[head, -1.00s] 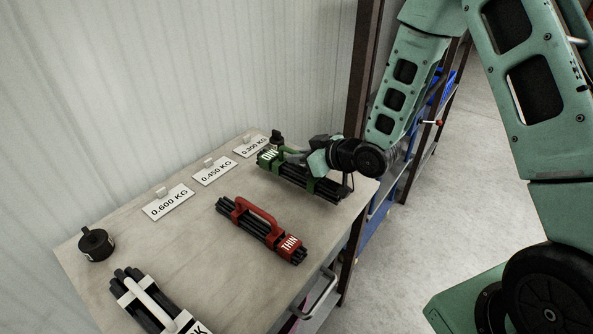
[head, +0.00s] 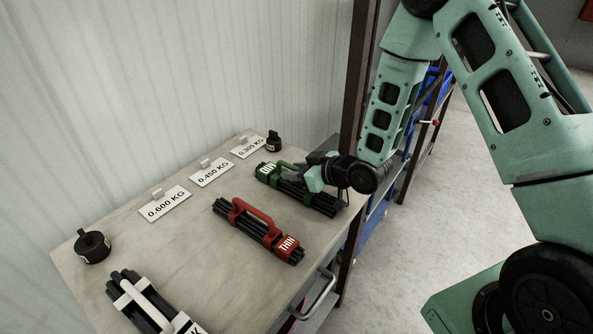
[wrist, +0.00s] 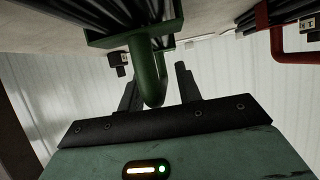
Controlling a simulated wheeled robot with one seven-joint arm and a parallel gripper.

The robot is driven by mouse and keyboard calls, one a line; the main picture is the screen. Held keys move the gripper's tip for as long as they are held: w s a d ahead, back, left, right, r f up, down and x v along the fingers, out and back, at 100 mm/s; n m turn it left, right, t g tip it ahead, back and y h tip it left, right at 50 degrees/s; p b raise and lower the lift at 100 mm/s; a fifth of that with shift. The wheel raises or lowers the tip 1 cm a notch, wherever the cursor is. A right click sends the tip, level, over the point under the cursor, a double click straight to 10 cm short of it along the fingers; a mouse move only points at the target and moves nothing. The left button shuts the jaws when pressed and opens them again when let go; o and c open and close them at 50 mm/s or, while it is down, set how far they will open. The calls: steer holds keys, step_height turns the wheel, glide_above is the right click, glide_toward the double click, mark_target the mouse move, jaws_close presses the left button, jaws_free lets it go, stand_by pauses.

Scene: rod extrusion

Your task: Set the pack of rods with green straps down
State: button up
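The pack of dark rods with green straps (head: 319,200) is at the far right of the wooden table, and it appears to rest on the tabletop. Its green handle shows in the wrist view (wrist: 149,75), running between my two fingers. My gripper (head: 302,172) is at this handle. In the wrist view my fingers (wrist: 158,92) are spread, with a visible gap between the handle and the right finger. The pack's underside is hidden.
A red-strapped pack (head: 258,229) lies nearer on the table (head: 190,250), and a white-strapped pack (head: 148,302) nearer still. Weight cards, a black weight (head: 93,246) and a smaller one (head: 273,142) stand along the wall side. A brown rack post (head: 357,95) is close to my arm.

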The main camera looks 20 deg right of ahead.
steer(key=shift+r, duration=0.1)
steer(key=shift+d+r, duration=0.1)
steer(key=shift+r, duration=0.05)
steer(key=v, duration=0.9)
steer(key=shift+s+r, duration=0.1)
steer(key=shift+s, duration=0.05)
steer(key=p, duration=0.2)
steer(key=shift+s+d+r+p, duration=0.2)
steer(key=shift+r+p, duration=0.05)
steer(key=shift+p, duration=0.05)
steer(key=p+v, duration=0.1)
steer(key=p, duration=0.3)
steer(key=shift+s+d, duration=0.15)
steer(key=shift+s, duration=0.25)
steer(key=s+a+r+n+g+h, duration=0.1)
steer(key=s+a+r+g+h, duration=0.3)
steer(key=s+a+r+g, duration=0.4)
steer(key=s+a+r+g+h, duration=0.1)
steer(key=s+a+r, duration=0.1)
steer(key=s, duration=0.6)
steer(key=s+a+r+g+h, duration=0.1)
steer(key=s+a+r, duration=0.1)
steer(key=s+r, duration=0.3)
steer(key=s, duration=0.3)
steer(key=shift+a+r+g+h, duration=0.2)
steer(key=shift+r+g+h, duration=0.1)
